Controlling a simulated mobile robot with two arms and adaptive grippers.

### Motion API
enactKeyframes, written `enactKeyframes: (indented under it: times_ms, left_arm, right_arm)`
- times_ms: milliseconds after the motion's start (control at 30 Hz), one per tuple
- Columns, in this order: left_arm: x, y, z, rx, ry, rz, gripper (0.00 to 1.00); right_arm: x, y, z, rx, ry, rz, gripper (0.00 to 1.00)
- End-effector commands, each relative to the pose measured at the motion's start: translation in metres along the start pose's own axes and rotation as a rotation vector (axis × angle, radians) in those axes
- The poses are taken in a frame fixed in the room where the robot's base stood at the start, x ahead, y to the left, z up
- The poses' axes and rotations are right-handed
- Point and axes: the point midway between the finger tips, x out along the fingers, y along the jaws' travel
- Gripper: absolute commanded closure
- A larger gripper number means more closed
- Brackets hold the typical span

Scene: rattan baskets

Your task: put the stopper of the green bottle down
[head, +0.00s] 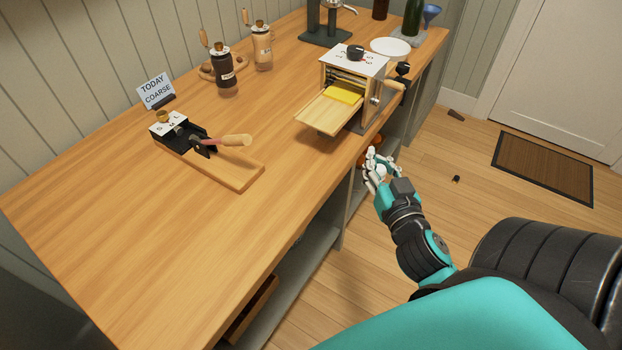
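The dark green bottle (413,18) stands upright at the far right end of the counter, its top cut off by the picture's edge. I cannot make out its stopper. My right gripper (373,166) is beside the counter's front edge, well short of the bottle. Its pale fingers are small and overlap in this view, so I cannot tell whether it is open or holds anything. An orange-brown thing (371,151) shows just behind the fingers; I cannot tell if they touch. My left gripper is out of view.
A roller machine (353,70) with a yellow sheet (344,93) stands near the counter's front edge. A white plate (390,47) and a blue funnel (431,14) are near the bottle. A small dark object (456,179) lies on the floor. The counter's near left is clear.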

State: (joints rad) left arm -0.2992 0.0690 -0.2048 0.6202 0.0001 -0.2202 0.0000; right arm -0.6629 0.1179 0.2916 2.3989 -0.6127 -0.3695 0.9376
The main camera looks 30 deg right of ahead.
Motion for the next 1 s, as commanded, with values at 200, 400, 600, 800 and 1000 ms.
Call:
enactKeyframes:
  times_ms: [200, 400, 600, 800, 1000]
  left_arm:
    - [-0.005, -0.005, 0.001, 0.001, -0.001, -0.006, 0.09]
    - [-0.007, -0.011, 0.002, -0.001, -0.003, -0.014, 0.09]
    - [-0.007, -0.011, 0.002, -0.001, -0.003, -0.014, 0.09]
    - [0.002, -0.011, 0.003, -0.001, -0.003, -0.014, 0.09]
    - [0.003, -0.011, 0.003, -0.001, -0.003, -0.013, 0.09]
  right_arm:
    - [0.014, -0.060, 0.008, 0.006, 0.000, -0.001, 1.00]
    - [0.025, -0.107, 0.015, 0.004, 0.001, -0.002, 1.00]
    - [0.029, -0.126, 0.020, 0.000, 0.000, -0.001, 1.00]
    - [0.030, -0.125, 0.047, -0.003, -0.003, -0.001, 1.00]
    - [0.030, -0.124, 0.056, 0.000, -0.001, -0.002, 1.00]
